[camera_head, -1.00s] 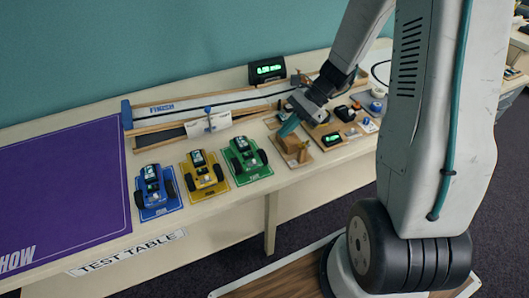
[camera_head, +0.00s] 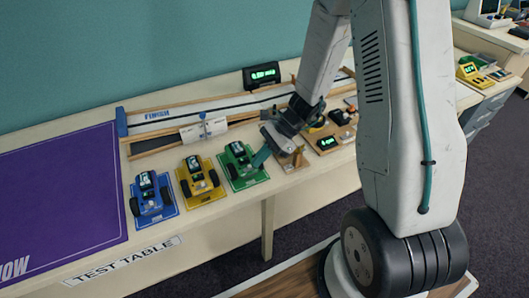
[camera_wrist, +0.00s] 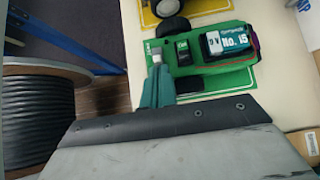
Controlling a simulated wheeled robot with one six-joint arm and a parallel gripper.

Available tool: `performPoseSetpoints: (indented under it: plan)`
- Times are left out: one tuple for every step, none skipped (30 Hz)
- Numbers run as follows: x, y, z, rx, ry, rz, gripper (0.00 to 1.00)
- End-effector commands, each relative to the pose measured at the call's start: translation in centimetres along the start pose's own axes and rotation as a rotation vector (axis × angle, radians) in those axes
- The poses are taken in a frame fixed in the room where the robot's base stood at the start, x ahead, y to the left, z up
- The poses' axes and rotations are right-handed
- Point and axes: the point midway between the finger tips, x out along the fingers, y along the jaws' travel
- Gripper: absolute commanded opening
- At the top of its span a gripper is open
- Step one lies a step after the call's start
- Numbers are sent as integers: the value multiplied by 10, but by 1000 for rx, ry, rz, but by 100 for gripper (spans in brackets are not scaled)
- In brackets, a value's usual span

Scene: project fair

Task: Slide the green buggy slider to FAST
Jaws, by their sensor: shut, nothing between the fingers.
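The green buggy (camera_head: 242,160) sits on its green plate on the test table, rightmost of three buggies in the head view. In the wrist view the green buggy (camera_wrist: 222,47) fills the upper middle, with a "No. 15" label and a small dark lettered panel (camera_wrist: 187,50). My gripper (camera_head: 261,158) is at the right side of this buggy. Its teal fingers are shut and empty; in the wrist view the gripper (camera_wrist: 157,80) reaches over the plate's edge beside the buggy. A small pale piece shows at the fingertips. I cannot make out the slider or its setting; contact is unclear.
The yellow buggy (camera_head: 199,181) and blue buggy (camera_head: 152,197) stand to the left. Behind them runs a long track (camera_head: 165,122) with a black display box (camera_head: 263,75). Wooden blocks and small devices crowd the right. A purple mat (camera_head: 55,200) covers the left.

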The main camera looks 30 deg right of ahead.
Motion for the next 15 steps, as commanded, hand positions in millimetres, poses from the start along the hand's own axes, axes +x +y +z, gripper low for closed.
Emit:
performPoseSetpoints:
  plan:
    - [0,0,0,0,0,0,0]
    - [0,0,0,0,0,0,0]
    - [0,0,0,0,0,0,0]
    - [0,0,0,0,0,0,0]
    - [0,0,0,0,0,0,0]
    - [0,0,0,0,0,0,0]
    - [0,0,0,0,0,0,0]
    - [1,0,1,0,0,1,0]
    - [2,0,3,-1,0,1,0]
    - [5,0,5,-2,-1,2,0]
    - [7,0,8,-2,-1,3,0]
    - [11,1,11,-2,-1,4,0]
    - [14,1,14,-2,-1,4,0]
    - [16,1,16,-2,-1,4,0]
    - [18,1,18,-1,-1,3,0]
